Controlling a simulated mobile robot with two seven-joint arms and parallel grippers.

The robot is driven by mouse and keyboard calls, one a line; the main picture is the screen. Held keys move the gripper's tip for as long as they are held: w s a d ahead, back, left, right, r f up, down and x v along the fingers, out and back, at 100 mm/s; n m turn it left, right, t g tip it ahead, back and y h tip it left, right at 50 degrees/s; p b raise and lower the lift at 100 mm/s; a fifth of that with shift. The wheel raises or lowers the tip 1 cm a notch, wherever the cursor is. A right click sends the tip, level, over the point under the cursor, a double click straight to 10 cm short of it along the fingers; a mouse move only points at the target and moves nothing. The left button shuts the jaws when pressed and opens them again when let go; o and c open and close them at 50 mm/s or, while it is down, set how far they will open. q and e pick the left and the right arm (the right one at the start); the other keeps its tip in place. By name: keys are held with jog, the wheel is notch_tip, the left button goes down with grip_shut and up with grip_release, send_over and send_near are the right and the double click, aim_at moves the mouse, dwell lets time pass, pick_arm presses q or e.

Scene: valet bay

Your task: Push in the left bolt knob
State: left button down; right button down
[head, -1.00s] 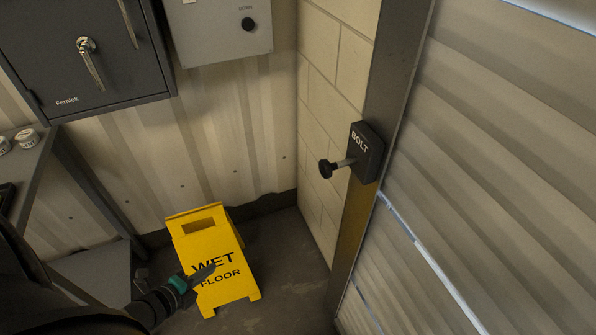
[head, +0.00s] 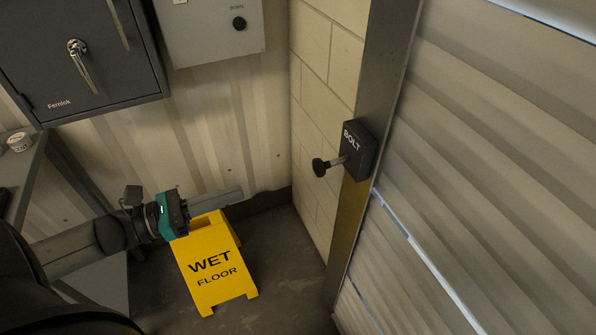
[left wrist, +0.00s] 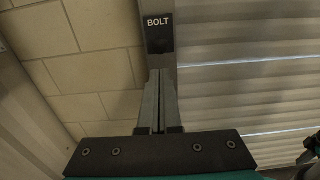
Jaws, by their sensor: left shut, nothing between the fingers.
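The bolt is a black box marked BOLT (head: 360,149) on the grey door post, with a round black knob (head: 319,167) standing out on a silver shaft (head: 341,160). My left gripper (head: 239,194) is shut and empty. Its fingers point right, left of the knob and a little lower in the head view, with a clear gap. In the left wrist view the shut fingertips (left wrist: 160,73) show just below the BOLT box (left wrist: 159,35); the knob cannot be made out there. A dark part at the right edge of that view may be my right gripper; its jaws cannot be read.
A yellow wet floor sign (head: 216,272) stands on the floor below my left gripper. A brick wall (head: 309,120) and a ribbed shutter (head: 490,170) flank the post (head: 352,215). A dark cabinet (head: 80,60) and a grey control box (head: 210,35) hang at the left.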

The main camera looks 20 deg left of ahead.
aim_at(313, 168)
pick_arm(q)
jog(key=shift+b+x, duration=0.95)
jog(key=shift+x, duration=6.05)
jog(key=shift+b+x, duration=0.75)
jog(key=shift+x, duration=1.15)
jog(key=shift+a, duration=0.1)
jog(key=shift+r, duration=0.1)
jog(key=shift+w, duration=0.1)
